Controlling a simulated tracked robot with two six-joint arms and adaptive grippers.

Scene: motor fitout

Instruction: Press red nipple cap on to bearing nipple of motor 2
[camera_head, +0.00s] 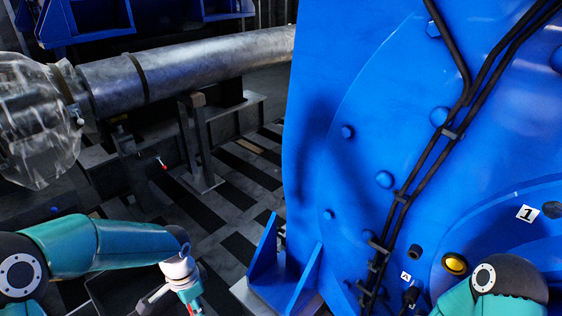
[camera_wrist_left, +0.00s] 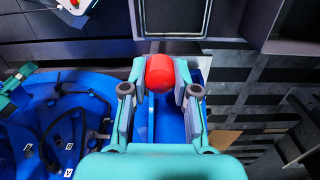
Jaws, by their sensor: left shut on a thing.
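A red cap (camera_wrist_left: 160,73) sits between the fingertips of my left gripper (camera_wrist_left: 160,92) in the left wrist view. The gripper is shut on it. In the head view my left gripper (camera_head: 176,292) is at the bottom left, over the floor and apart from the blue motor housing (camera_head: 350,100). Its tips are partly cut off by the lower edge. The housing in view carries a "1" plate (camera_head: 527,213); I cannot make out a motor 2 or its bearing nipple. My right arm enters at the bottom right, but its gripper cannot be made out.
Black cables (camera_head: 425,160) run down the motor face past bolt heads and a yellow plug (camera_head: 455,264). A blue bracket (camera_head: 285,270) juts out at the motor's foot. A grey pipe (camera_head: 190,72) with clear plastic wrap (camera_head: 35,120) lies behind. Striped floor (camera_head: 235,200) is open between.

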